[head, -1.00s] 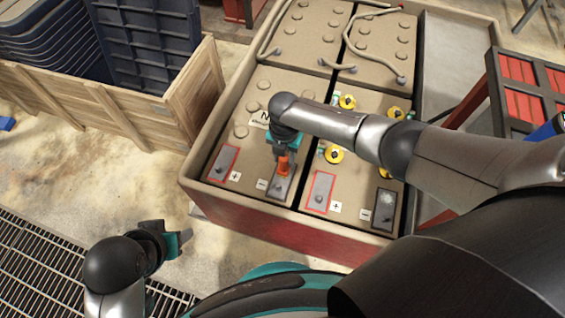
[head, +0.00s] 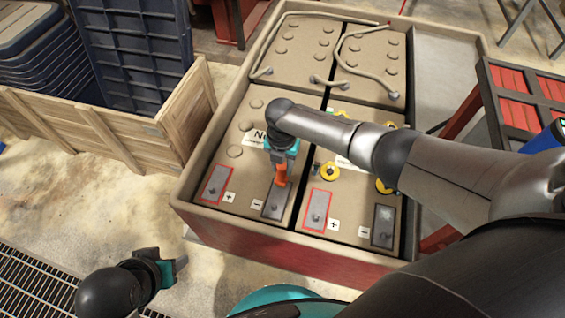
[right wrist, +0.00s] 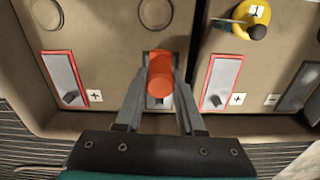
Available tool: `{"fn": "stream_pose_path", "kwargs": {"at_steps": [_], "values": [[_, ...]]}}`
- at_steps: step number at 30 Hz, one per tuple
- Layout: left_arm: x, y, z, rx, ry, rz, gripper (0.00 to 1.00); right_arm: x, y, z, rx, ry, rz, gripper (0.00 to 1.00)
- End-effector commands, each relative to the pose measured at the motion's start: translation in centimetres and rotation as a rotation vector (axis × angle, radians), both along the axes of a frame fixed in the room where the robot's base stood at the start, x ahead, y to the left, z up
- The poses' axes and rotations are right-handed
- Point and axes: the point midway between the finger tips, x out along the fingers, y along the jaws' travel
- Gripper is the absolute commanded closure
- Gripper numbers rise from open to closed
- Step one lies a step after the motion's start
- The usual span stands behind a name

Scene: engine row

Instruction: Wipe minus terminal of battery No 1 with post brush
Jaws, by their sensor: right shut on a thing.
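My right gripper (head: 284,160) is shut on an orange post brush (head: 282,174) and holds it over the front left battery. The brush also shows between the fingers in the right wrist view (right wrist: 160,76). Below it is the grey minus terminal plate (head: 275,205), beside a "−" label. The brush covers the plate's far end, and I cannot tell whether it touches. This battery (head: 238,178) bears a label starting with "N", its number hidden by my arm. Its plus plate (head: 214,187) has a red border. My left gripper (head: 177,271) is low at left, apart from the batteries.
The right front battery has a red-edged plus plate (head: 318,208), a dark minus plate (head: 383,226) and yellow caps (head: 329,171). Cables (head: 362,75) lie on the rear batteries. The tray rim (head: 200,212) surrounds them. A wooden crate (head: 140,140) stands at left.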

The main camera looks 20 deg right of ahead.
Motion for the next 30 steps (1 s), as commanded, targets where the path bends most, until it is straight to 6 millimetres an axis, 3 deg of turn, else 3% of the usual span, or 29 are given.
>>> {"fn": "stream_pose_path", "kwargs": {"at_steps": [3,21,30], "values": [[0.0,0.0,1.3,0.0,0.0,0.0,0.5,-1.0,0.7,0.3,0.002,0.002,0.001,1.0],[0.0,0.0,3.7,0.0,0.0,0.0,0.5,-4.1,2.8,0.0,0.002,0.003,0.001,1.0],[0.0,0.0,3.6,0.0,0.0,0.0,0.5,-4.4,2.9,-0.3,0.001,0.004,0.0,1.0]]}}
